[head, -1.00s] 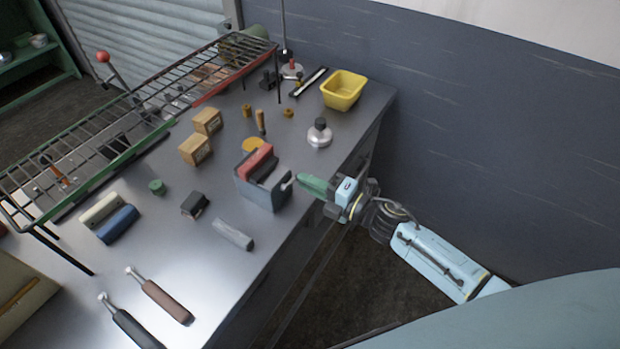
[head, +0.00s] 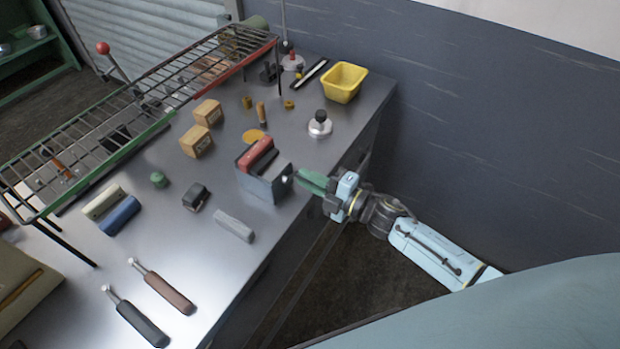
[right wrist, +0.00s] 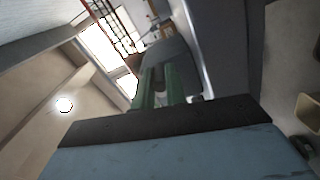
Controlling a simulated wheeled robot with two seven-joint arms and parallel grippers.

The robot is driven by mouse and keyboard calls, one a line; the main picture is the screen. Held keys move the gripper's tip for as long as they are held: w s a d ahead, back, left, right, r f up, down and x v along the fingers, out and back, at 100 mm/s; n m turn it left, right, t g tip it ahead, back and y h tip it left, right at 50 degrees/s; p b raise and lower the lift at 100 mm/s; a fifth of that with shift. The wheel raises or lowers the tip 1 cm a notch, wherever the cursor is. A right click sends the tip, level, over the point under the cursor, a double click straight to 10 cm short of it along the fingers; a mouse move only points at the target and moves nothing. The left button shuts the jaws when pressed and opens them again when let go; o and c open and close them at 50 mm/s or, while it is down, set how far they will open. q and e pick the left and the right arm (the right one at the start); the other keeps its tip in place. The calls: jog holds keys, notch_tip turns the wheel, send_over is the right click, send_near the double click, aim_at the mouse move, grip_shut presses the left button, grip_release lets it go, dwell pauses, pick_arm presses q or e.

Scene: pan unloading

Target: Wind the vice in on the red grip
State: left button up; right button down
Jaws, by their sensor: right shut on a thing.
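The grey-blue vice (head: 264,188) stands near the right edge of the metal bench. The red grip (head: 256,153) lies along its top at the jaws; I cannot tell whether both jaws touch it. My right gripper (head: 300,180) has green fingers shut at the vice's right side, where its screw handle is. The fingers hide most of the handle. In the right wrist view the green fingers (right wrist: 166,86) point at a grey body, and the held part is hidden. My left gripper is not in view.
A wire rack (head: 150,90) stands along the bench's far side. A grey bar (head: 234,224), a dark block (head: 196,197) and wooden blocks (head: 197,141) lie near the vice. A silver weight (head: 320,125) and yellow bin (head: 344,82) stand behind. Right of the bench is open floor.

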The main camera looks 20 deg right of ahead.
jog(key=c, duration=1.4)
grip_release()
jog(key=shift+c, duration=0.2)
jog(key=b+v, duration=0.1)
jog(key=v, duration=1.2)
jog(key=shift+s, duration=0.2)
jog(key=shift+d, duration=0.1)
jog(key=s+d+f+m+g+h+b, duration=0.1)
jog(key=s+d+f+m+h, duration=0.3)
jog(key=f, duration=0.6)
jog(key=s+f+m+g+h+b, duration=0.15)
jog(key=f+m, duration=0.35)
jog(key=f, duration=0.5)
jog(key=s+d+f+m+g+h, duration=0.25)
jog(key=s+f+m+h, duration=0.2)
jog(key=f, duration=0.55)
jog(key=s+a+f+m+g, duration=0.2)
jog(key=s+f, duration=0.3)
jog(key=s, duration=0.3)
jog(key=s+a+f+m+g+b, duration=0.1)
jog(key=s+a+f+m+g, duration=0.1)
jog(key=s+f, duration=0.3)
jog(key=s+a+f+m+g+h+b, duration=0.1)
jog(key=s+a+f+m+g, duration=0.1)
jog(key=s, duration=0.8)
notch_tip(320, 180, down, 3)
jog(key=shift+s+r+m+g, duration=0.1)
jog(key=shift+s+m+g, duration=0.35)
jog(key=shift+g, duration=0.65)
